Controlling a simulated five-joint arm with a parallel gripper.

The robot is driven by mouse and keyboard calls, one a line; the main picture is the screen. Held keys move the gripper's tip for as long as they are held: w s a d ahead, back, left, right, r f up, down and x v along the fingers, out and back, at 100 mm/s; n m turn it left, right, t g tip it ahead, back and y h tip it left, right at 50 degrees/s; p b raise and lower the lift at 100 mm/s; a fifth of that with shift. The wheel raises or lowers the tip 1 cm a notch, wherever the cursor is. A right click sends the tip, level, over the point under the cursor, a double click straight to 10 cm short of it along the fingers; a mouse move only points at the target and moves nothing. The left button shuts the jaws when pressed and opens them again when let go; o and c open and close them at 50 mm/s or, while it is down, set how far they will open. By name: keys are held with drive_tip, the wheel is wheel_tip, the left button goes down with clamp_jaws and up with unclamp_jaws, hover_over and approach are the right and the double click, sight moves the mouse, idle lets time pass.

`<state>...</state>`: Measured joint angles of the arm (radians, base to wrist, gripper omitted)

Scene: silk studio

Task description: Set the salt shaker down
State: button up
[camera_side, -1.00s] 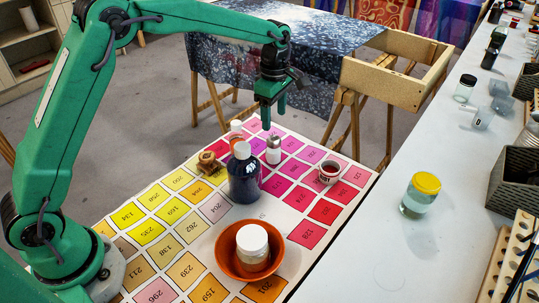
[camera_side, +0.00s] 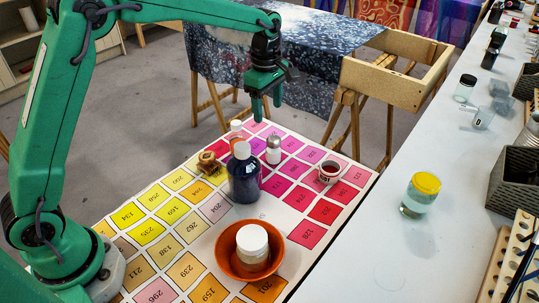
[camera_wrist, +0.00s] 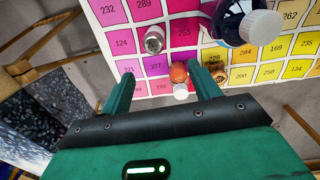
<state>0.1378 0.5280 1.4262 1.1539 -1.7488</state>
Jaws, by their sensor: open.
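The salt shaker (camera_side: 273,152), a small white body with a grey metal cap, stands upright on the colour chart (camera_side: 160,262) among the pink and magenta squares. In the wrist view its cap (camera_wrist: 153,34) shows from above, beyond the fingertips. My gripper (camera_side: 267,111) is open and empty, above and apart from the shaker. In the wrist view the two green fingers of my gripper (camera_wrist: 160,78) are spread wide with nothing held between them.
A dark bottle with a white cap (camera_side: 244,180) and a small orange bottle with a white cap (camera_side: 236,131) stand near the shaker. A wooden piece (camera_side: 208,163), a small red-filled cup (camera_side: 329,172) and an orange bowl holding a white-lidded jar (camera_side: 228,262) are also on the chart.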

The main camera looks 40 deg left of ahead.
drive_tip(key=s+a+r+m+t, duration=0.1)
drive_tip(key=s+a+r+m, duration=0.2)
drive_tip(key=s+r+m, duration=0.3)
drive_tip(key=s+a+r+m+t, duration=0.1)
drive_tip(key=s+m, duration=0.5)
drive_tip(key=s, duration=0.6)
drive_tip(key=s+a+r+m+t, duration=0.1)
drive_tip(key=s+a+m+t, duration=0.2)
drive_tip(key=s, duration=0.9)
drive_tip(key=m, duration=0.3)
drive_tip(key=shift+a, duration=0.15)
